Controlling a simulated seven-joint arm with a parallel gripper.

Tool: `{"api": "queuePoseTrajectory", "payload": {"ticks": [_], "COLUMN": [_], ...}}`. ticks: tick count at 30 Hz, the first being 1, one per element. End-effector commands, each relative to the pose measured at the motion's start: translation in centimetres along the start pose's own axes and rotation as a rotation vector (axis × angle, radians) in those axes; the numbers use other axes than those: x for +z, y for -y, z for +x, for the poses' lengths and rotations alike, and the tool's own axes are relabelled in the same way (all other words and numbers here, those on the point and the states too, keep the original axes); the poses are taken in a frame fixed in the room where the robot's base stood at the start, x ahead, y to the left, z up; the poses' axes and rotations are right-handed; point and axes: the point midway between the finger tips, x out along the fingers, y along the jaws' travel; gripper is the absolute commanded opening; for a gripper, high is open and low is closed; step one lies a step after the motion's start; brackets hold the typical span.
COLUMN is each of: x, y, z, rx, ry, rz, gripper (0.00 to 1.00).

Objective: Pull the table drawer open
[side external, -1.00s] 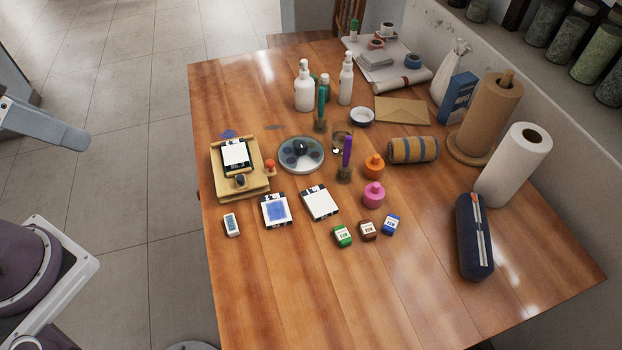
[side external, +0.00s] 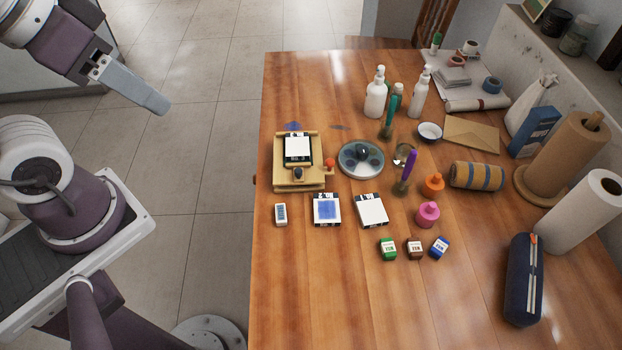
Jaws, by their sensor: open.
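The wooden table (side external: 330,290) fills the middle and right of the side view. Its drawer front is hidden, as the camera looks down on the tabletop. A small dark bit (side external: 255,180) pokes out at the table's left edge; I cannot tell whether it is the drawer's handle. My gripper (side external: 158,104) is at the upper left, over the floor, well clear of the table's left edge. It is open and nothing shows in it.
A wooden stand with a white card (side external: 298,148) sits near the table's left edge. Bottles (side external: 376,98), ink pots (side external: 428,214), paper rolls (side external: 578,212) and a dark blue case (side external: 523,280) stand farther right.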

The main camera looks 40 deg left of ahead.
Motion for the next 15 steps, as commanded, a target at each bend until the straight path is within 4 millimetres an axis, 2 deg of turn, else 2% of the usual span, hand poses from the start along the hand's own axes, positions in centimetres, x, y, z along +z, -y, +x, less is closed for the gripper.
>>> {"api": "queuePoseTrajectory", "payload": {"ticks": [2,4,8,11,14,15], "x": [-0.1,-0.4,-2.8,-6.1,-9.3,-10.0], "y": [-0.5,-2.0,-6.0,-7.8,-7.4,-6.5], "z": [0.3,1.2,4.1,8.0,14.2,17.3], "rx": [0.028,0.105,0.312,0.424,0.460,0.448], "ry": [0.035,0.127,0.399,0.586,0.716,0.747], "rz": [-0.027,-0.111,-0.440,-0.779,-1.162,-1.322], "gripper": [0.48,0.48,0.48,0.48,0.48,0.48]}}
